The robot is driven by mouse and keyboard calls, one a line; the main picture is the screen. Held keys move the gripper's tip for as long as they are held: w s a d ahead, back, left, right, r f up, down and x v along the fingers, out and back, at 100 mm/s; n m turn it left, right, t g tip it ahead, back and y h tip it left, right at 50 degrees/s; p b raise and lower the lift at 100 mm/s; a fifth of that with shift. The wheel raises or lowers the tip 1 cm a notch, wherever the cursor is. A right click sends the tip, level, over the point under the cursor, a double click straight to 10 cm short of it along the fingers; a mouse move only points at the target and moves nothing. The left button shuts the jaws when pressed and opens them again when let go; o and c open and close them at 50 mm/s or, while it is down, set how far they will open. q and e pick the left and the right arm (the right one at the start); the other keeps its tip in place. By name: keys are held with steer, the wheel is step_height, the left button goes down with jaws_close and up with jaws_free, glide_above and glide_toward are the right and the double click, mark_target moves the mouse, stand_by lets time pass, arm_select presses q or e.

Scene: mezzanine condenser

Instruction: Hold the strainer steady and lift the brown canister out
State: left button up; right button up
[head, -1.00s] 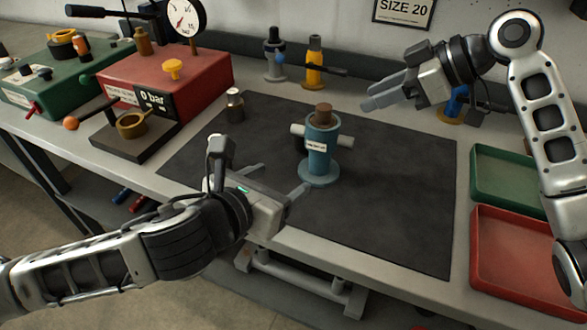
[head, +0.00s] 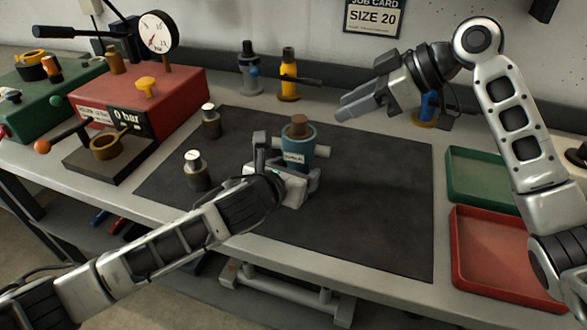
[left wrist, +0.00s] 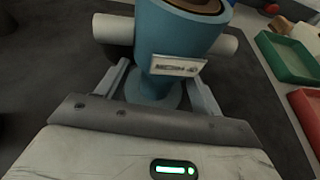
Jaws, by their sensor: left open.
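The strainer (head: 299,152) is a blue upright body with a pale label and light side stubs, standing on the dark mat. The brown canister (head: 299,121) sits in its top, with its upper end showing above the rim. In the left wrist view the strainer (left wrist: 178,35) stands between the fingers of my left gripper (left wrist: 160,88), one finger on each side, with a gap visible. In the head view my left gripper (head: 298,190) hides the strainer's base. My right gripper (head: 362,103) hangs up and to the right of the canister, apart from it; its finger opening is unclear.
Two small dark jars with pale tops (head: 197,170) (head: 210,121) stand left of the strainer. A red pressure unit (head: 175,95) is at the left. Green (head: 482,200) and red (head: 495,280) trays lie at the right. The mat (head: 385,190) is clear on its right side.

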arm_select(q)
steer(key=shift+c, duration=0.4)
jaws_close()
stand_by(0.6)
